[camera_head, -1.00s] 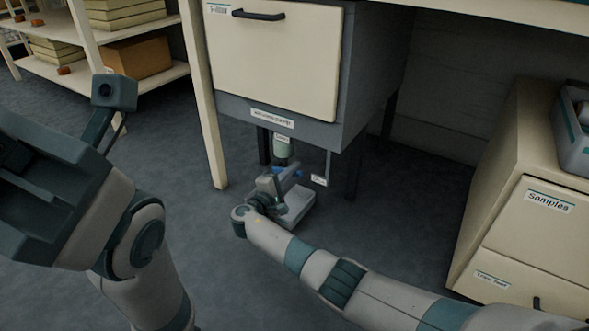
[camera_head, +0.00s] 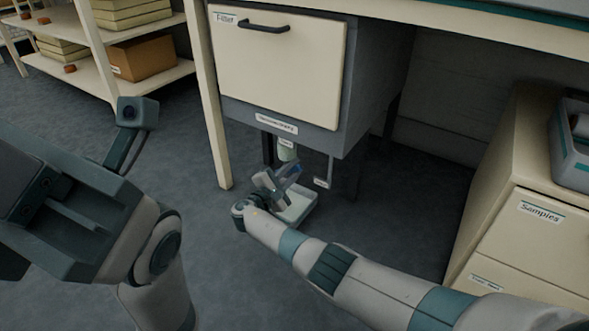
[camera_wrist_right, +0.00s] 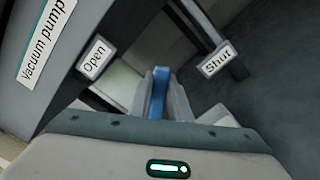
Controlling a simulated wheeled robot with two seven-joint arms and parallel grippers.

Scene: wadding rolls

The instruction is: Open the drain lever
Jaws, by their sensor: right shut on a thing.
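The drain lever is a blue bar (camera_wrist_right: 158,95), between the Open label (camera_wrist_right: 95,58) and the Shut label (camera_wrist_right: 218,60) in the right wrist view. In the head view a bit of the blue lever (camera_head: 294,170) shows below the vacuum pump cabinet (camera_head: 275,118), beside the pale green drain outlet (camera_head: 287,152). My right gripper (camera_head: 284,175) is shut on the lever; its jaws hide part of it. My left gripper (camera_head: 45,215) is large at the left, away from the cabinet; its fingertips cannot be made out.
A pale tray (camera_head: 302,208) lies on the floor under the outlet. The cabinet legs and a table leg (camera_head: 210,120) stand close by. A Samples drawer unit (camera_head: 530,235) stands at the right, and shelves (camera_head: 110,65) at the back left. The floor between is clear.

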